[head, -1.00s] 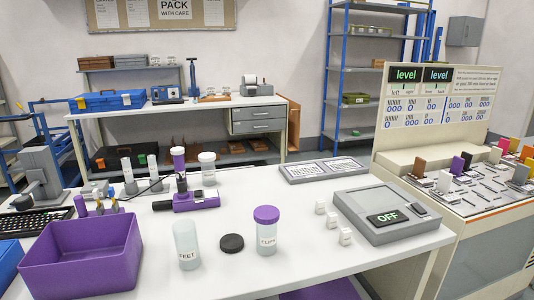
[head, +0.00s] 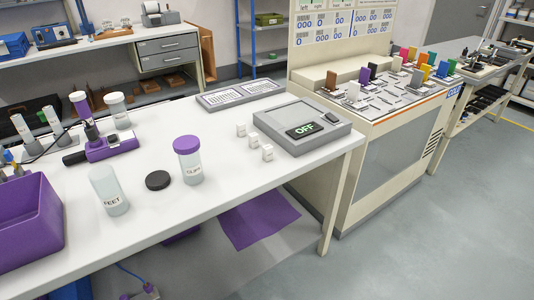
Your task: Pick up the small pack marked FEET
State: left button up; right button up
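The container marked FEET (head: 109,192) is a translucent pale jar with a white label. It stands on the white table (head: 215,200) near its front edge, right of the purple bin (head: 27,225). No lid shows on it. A black round lid (head: 158,180) lies flat on the table just to its right, apart from it. A jar with a purple lid, its label seeming to read CLIPS (head: 188,166), stands further right. Neither of my grippers is in view.
Several small white cubes (head: 254,141) and a grey device reading OFF (head: 301,127) are at the table's right. A purple tool (head: 108,147) and other jars stand behind. A beige machine (head: 370,130) is beyond the right end. Open floor (head: 430,240) lies at right.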

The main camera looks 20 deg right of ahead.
aim_at(268, 150)
jog(key=z, duration=1.25)
jog(key=i, duration=0.4)
jog(key=u, duration=0.2)
